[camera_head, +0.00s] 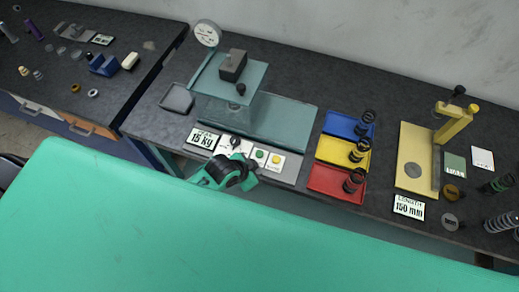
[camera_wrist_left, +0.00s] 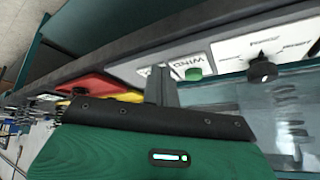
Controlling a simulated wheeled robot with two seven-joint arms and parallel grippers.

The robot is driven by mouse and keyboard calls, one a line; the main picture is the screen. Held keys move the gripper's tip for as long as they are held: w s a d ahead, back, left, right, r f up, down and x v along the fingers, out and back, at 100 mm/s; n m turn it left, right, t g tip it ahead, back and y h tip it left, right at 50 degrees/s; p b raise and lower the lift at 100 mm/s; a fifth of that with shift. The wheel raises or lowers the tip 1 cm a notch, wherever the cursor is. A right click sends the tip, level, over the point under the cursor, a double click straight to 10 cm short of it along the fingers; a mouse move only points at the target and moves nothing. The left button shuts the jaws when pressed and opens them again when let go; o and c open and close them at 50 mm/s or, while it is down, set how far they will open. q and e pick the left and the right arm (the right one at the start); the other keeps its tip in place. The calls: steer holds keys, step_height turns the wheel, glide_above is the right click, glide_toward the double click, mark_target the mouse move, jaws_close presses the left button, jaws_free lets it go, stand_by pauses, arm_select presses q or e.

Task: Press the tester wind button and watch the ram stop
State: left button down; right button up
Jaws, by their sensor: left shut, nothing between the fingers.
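The tester (camera_head: 262,118) has a teal base, a raised plate with a dark block (camera_head: 232,66), and a round dial (camera_head: 207,33). I take the dark block as part of the ram. Its front panel carries a black knob (camera_head: 235,142), a green button (camera_head: 260,154) and a yellow button (camera_head: 276,159). In the left wrist view the green button (camera_wrist_left: 193,73) sits beside the word WIND, near the knob (camera_wrist_left: 262,70). My left gripper (camera_head: 248,166) is shut and empty at the panel's front edge. Its fingers (camera_wrist_left: 160,82) overlap the panel beside the green button; contact cannot be told. My right gripper is out of view.
A "15 kg" card (camera_head: 203,138) lies left of the panel. Blue (camera_head: 335,123), yellow (camera_head: 328,151) and red (camera_head: 325,179) trays with dark springs stand to the right. Further right are a yellow gauge stand (camera_head: 416,150) and a "150 mm" card (camera_head: 409,207).

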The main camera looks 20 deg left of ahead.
arm_select(q)
steer(key=w+d+r+m+h, duration=0.1)
steer(key=w+r+m, duration=0.1)
steer(key=w+d+r+m+h, duration=0.1)
steer(key=w+d+r+m, duration=0.1)
steer(key=shift+w+d+r+p, duration=0.1)
steer(key=shift+d+r+p, duration=0.05)
steer(key=shift+d+p, duration=0.15)
step_height(320, 180, up, 2)
steer(key=w+r+m+h, duration=0.1)
steer(key=w+m, duration=0.1)
steer(key=m, duration=0.2)
step_height(320, 180, up, 2)
steer(key=m+p, duration=0.2)
steer(key=m, duration=0.2)
glide_above(256, 154)
steer(key=shift+g+h, duration=0.3)
steer(key=shift+h, duration=0.1)
steer(key=shift+w, duration=0.1)
step_height(256, 154, down, 3)
steer(key=shift+f, duration=0.15)
step_height(256, 154, down, 4)
steer(key=b, duration=0.3)
steer(key=shift+b, duration=0.35)
steer(key=shift+f+b, duration=0.7)
steer(key=shift+f, duration=0.05)
